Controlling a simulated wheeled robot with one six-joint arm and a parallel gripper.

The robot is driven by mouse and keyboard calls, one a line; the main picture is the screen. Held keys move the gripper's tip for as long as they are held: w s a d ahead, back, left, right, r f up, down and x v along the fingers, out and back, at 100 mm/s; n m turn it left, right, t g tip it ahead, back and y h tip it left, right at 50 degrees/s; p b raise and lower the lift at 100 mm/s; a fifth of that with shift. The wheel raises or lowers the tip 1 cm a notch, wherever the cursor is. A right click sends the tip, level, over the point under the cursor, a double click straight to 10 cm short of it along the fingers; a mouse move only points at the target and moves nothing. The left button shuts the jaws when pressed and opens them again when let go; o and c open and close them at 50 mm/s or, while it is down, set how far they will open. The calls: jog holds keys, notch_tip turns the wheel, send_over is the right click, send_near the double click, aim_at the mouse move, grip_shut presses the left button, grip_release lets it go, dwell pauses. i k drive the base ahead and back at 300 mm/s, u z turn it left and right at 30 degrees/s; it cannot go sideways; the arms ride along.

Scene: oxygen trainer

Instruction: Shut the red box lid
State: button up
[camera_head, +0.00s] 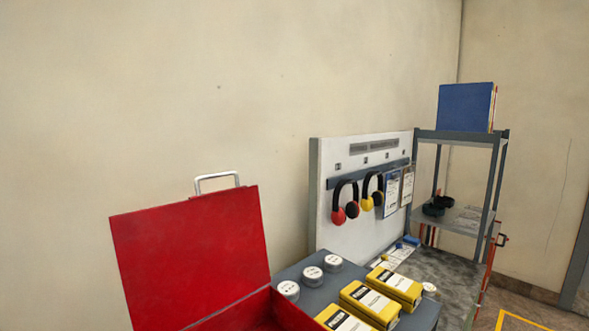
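The red box lid (190,255) stands open and upright at the lower left of the head view, with a silver handle (217,182) on its top edge. The red box body (262,314) shows only in part at the bottom edge, and its interior is mostly cut off. My gripper is not in view.
Right of the box, a dark surface (315,297) holds white round tins (311,275) and yellow boxes (395,289). Behind stands a white panel (325,240) with red and yellow earmuffs (372,190). A grey shelf (462,137) bears a blue binder (465,107). A plain wall is behind the lid.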

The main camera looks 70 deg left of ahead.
aim_at(180, 264)
jog(key=i, duration=0.9)
jog(key=u, duration=2.6)
